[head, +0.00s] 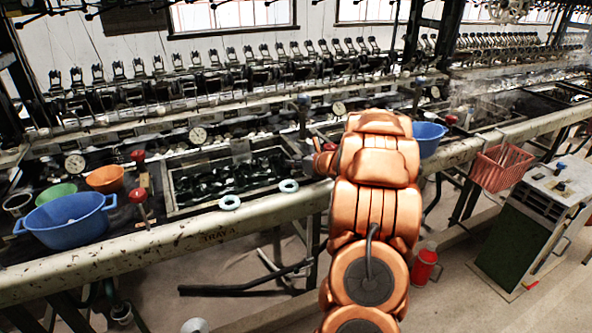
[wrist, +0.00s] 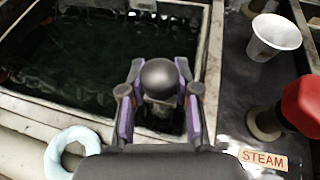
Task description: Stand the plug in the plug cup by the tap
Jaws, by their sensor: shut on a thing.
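My gripper (wrist: 160,100) is shut on the plug, whose dark round knob (wrist: 159,78) shows between the fingers in the wrist view. The plug's lower part is mostly hidden. My gripper holds it over the near edge of a dark water basin (wrist: 80,60). A white cup (wrist: 274,36), which looks like the plug cup, stands empty to the right on the dark ledge. The tap with a red knob (wrist: 303,105) is nearer, below the cup in the picture. In the head view my arm hides the cup and most of my gripper.
A pale ring (wrist: 72,152) lies on the basin's near rim, left of my gripper. A STEAM label (wrist: 263,160) is by the tap. Blue (head: 70,222) and orange (head: 105,179) bowls stand left; a red basket (head: 500,168) hangs right.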

